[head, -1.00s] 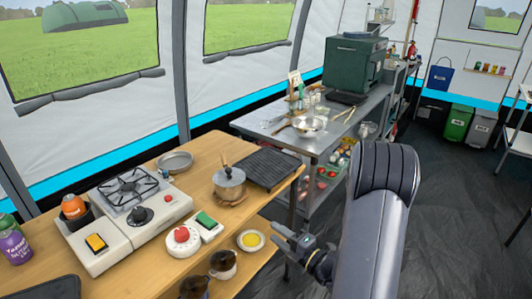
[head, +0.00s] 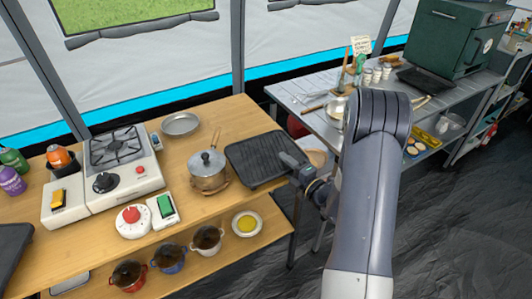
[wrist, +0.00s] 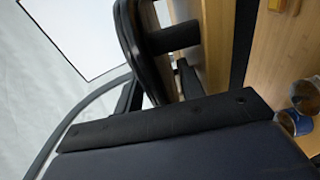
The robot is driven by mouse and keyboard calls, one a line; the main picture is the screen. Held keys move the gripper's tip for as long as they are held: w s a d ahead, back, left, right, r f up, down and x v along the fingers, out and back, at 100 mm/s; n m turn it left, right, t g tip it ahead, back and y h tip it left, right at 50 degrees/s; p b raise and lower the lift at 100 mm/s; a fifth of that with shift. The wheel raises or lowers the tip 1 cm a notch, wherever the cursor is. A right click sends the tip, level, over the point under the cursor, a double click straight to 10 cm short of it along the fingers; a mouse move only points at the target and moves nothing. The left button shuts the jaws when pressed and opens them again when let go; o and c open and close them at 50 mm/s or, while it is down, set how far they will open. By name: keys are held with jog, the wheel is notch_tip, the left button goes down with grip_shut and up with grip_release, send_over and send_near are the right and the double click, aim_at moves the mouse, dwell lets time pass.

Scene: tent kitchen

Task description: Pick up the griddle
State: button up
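The griddle (head: 258,152) is a black ribbed rectangular plate. It lies on the right end of the wooden table in the head view. My gripper (head: 294,164) is at the griddle's right edge, with one dark finger visible over or against that edge. The other finger is hidden, so I cannot tell whether the fingers are closed on it. In the wrist view a dark rounded edge (wrist: 132,40) stands close in front of my gripper, possibly the griddle's rim.
A lidded saucepan (head: 208,170) stands just left of the griddle. A metal plate (head: 181,124), a camping stove (head: 118,152), a red-topped timer (head: 134,221) and a green sponge (head: 166,206) are further left. A steel table (head: 312,98) is behind right.

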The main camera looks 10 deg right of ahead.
jog(key=shift+x, duration=0.85)
jog(key=shift+c, duration=0.3)
grip_shut()
